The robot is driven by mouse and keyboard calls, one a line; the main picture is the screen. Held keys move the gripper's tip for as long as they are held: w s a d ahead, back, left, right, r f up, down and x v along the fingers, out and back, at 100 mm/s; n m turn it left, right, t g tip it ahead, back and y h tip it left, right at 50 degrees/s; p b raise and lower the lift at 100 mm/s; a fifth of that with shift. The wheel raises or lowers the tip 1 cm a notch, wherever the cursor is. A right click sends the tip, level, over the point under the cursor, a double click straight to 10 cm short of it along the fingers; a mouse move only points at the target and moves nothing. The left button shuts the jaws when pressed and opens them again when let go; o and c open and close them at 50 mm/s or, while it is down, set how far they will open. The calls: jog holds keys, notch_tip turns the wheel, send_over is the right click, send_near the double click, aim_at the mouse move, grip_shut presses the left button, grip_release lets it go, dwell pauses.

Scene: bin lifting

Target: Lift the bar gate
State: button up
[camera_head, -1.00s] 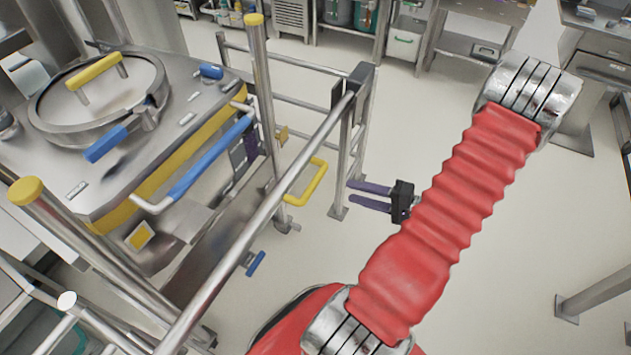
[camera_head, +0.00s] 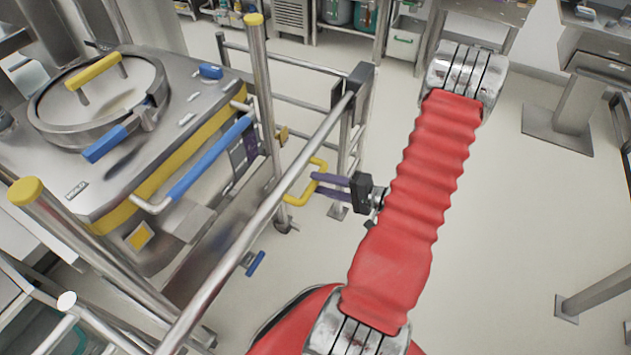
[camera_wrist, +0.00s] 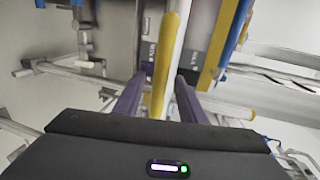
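The bar gate (camera_head: 262,218) is a long steel bar running diagonally across the head view, from a dark bracket on a post at the back to the lower left. A yellow U-shaped handle (camera_head: 296,199) sticks out from its right side. My gripper (camera_head: 314,184) has purple fingers that point left and reach the handle. In the wrist view, the yellow handle (camera_wrist: 162,75) stands between the two spread fingers of my gripper (camera_wrist: 164,76). The fingers are apart and do not look clamped on it; exact contact cannot be told.
A steel vessel unit with a round lid (camera_head: 98,98) and a blue rail (camera_head: 210,160) stands left behind the gate. Yellow-capped posts (camera_head: 262,90) flank it. Open floor (camera_head: 480,230) lies to the right. Benches and shelves line the back.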

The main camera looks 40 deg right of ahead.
jog(key=shift+x, duration=1.35)
jog(key=shift+c, duration=0.3)
grip_shut()
jog(key=shift+d, duration=0.1)
